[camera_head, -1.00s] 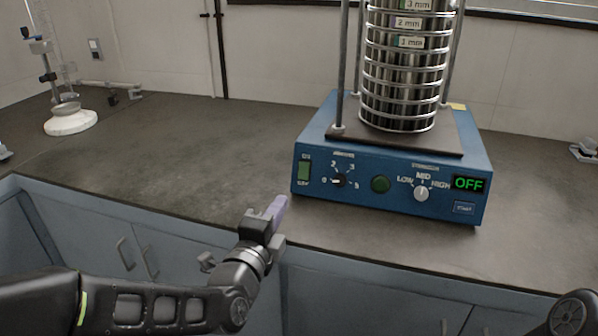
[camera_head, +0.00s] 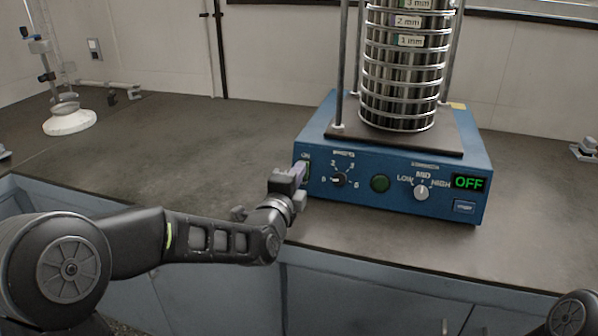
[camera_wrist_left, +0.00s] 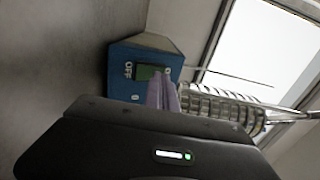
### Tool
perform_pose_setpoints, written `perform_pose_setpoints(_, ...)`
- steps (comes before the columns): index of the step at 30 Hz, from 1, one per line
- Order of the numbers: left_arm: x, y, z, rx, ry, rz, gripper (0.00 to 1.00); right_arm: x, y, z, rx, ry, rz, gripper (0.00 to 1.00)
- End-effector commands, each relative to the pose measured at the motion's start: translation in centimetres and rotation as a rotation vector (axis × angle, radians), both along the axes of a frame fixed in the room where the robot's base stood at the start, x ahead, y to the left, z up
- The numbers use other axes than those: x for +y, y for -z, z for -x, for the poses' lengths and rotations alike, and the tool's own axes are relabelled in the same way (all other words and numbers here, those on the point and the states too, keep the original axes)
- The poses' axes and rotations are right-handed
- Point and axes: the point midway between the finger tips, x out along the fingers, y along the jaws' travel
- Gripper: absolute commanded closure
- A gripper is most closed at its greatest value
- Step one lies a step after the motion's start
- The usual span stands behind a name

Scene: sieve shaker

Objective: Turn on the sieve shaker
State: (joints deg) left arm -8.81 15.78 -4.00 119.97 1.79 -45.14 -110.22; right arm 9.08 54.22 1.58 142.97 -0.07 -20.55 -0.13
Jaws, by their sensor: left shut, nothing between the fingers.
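The blue sieve shaker (camera_head: 400,205) stands on the dark worktop with a stack of metal sieves (camera_head: 400,75) on top. Its display (camera_head: 468,183) reads OFF in green. My right gripper is out of view.
A stand with a white base (camera_head: 70,121) is at the back left of the worktop (camera_head: 200,140). Another small grey object (camera_head: 585,148) sits at the right edge. The worktop left of the shaker is clear.

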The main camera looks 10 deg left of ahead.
Motion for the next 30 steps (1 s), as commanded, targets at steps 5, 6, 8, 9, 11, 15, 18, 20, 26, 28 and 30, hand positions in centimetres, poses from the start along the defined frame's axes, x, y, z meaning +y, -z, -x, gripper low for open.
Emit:
perform_pose_setpoints(5,-0.1,0.0,-0.8,0.001,0.0,0.0,1.0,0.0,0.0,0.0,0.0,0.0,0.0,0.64)
perform_pose_setpoints(6,-0.1,0.0,-0.8,0.001,0.0,0.0,1.0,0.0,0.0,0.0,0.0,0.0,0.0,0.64)
perform_pose_setpoints(8,-0.1,0.0,-0.8,0.001,0.0,0.0,1.0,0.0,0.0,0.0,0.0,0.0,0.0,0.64)
perform_pose_setpoints(9,0.0,0.0,-0.8,0.001,0.0,0.0,1.0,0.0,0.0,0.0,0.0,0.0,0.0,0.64)
perform_pose_setpoints(11,0.0,0.0,-0.8,0.001,0.0,0.0,1.0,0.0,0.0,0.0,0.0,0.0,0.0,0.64)
perform_pose_setpoints(15,-0.1,-0.1,-0.8,0.005,0.0,0.0,1.0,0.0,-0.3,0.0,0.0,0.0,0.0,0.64)
perform_pose_setpoints(18,-0.1,-0.6,-1.0,0.024,0.0,-0.002,1.0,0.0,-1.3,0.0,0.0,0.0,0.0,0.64)
perform_pose_setpoints(20,-0.1,-0.5,-1.2,0.042,0.0,-0.002,1.0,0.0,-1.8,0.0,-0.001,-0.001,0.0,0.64)
perform_pose_setpoints(26,0.0,-0.1,-1.1,0.039,-0.001,-0.001,1.0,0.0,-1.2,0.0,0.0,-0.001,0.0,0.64)
perform_pose_setpoints(28,0.0,-0.1,-1.2,0.039,0.0,-0.002,1.0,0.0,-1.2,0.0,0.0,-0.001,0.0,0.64)
perform_pose_setpoints(30,0.1,-0.2,-1.2,0.039,0.0,-0.002,1.0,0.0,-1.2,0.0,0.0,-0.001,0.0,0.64)
